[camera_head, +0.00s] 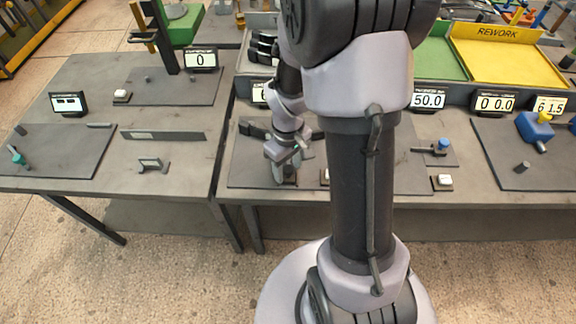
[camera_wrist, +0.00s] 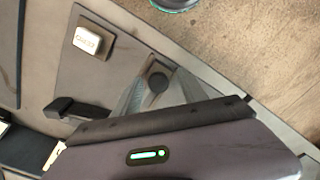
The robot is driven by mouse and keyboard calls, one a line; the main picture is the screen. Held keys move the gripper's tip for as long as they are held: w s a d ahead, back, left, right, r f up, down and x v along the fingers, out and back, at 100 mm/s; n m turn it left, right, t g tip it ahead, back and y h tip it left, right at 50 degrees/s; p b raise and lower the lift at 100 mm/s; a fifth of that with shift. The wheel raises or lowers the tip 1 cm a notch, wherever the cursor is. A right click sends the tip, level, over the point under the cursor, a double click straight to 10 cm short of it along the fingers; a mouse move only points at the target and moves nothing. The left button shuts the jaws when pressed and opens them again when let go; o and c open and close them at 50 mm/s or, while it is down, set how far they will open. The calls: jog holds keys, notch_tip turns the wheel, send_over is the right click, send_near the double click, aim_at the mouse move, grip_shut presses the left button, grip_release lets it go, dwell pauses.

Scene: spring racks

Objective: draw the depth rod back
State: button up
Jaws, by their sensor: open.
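My gripper (camera_head: 287,157) hangs low over the front of the middle grey table, its jaws open. In the wrist view, two grey fingers reach out from the dark gripper body, with a dark round knob (camera_wrist: 157,82) between them. The knob looks like the end of a rod seen from above, and I cannot tell whether either finger touches it. I cannot tell for sure that it is the depth rod. A small light block marked with letters (camera_wrist: 90,40) sits on the same plate, up and left of the knob. My arm hides part of the middle table in the head view.
A dark block (camera_wrist: 78,108) sits left of the fingers. On the right are a 50.0 display (camera_head: 428,101), a blue-topped part (camera_head: 441,146) and a blue block (camera_head: 534,127). The left table (camera_head: 190,178) holds other fixtures. The floor in front is clear.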

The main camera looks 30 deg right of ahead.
jog(key=shift+r, duration=0.15)
notch_tip(320, 180, up, 17)
jog(key=p, duration=0.6)
jog(key=shift+p, duration=0.35)
